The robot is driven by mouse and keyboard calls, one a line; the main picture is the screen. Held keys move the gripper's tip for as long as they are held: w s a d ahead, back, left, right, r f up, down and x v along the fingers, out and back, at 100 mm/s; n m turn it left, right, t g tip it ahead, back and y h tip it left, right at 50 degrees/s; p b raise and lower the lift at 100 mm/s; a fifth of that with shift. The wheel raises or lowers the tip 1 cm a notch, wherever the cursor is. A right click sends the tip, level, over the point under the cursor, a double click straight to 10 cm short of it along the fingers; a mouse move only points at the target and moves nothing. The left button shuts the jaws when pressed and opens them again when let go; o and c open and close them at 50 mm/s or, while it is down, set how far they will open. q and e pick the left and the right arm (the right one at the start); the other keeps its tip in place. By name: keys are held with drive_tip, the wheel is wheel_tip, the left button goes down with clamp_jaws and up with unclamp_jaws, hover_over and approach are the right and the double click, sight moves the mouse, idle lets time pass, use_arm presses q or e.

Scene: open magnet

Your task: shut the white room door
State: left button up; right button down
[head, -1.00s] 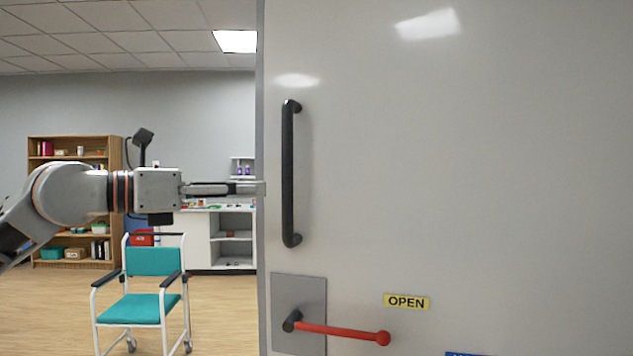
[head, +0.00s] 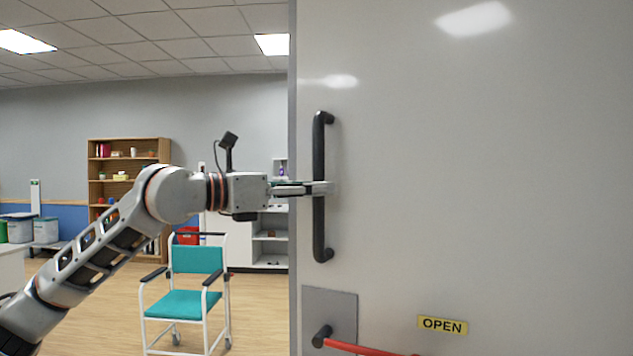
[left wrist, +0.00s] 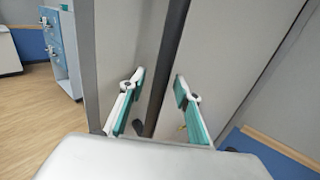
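The white room door (head: 480,180) fills the right half of the head view, with its free edge on the left. A black vertical pull handle (head: 319,150) stands off its face near that edge. My left gripper (head: 328,188) reaches in from the left, level with the handle's middle. In the left wrist view, my left gripper (left wrist: 160,92) is open, with the handle bar (left wrist: 168,62) between its two teal-padded fingers and a gap showing on both sides. A red lever (head: 362,349) sits low on the door, cut by the frame's bottom. My right gripper is out of view.
A wheeled chair with a teal seat (head: 183,303) stands left of the door. Behind it are a wooden bookcase (head: 128,152) and a white shelf unit (head: 271,248). Bare wooden floor (head: 105,310) lies around the chair.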

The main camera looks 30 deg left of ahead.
use_arm(q)
drive_tip(key=shift+w+d, duration=0.3)
drive_tip(key=shift+w, duration=0.3)
clamp_jaws()
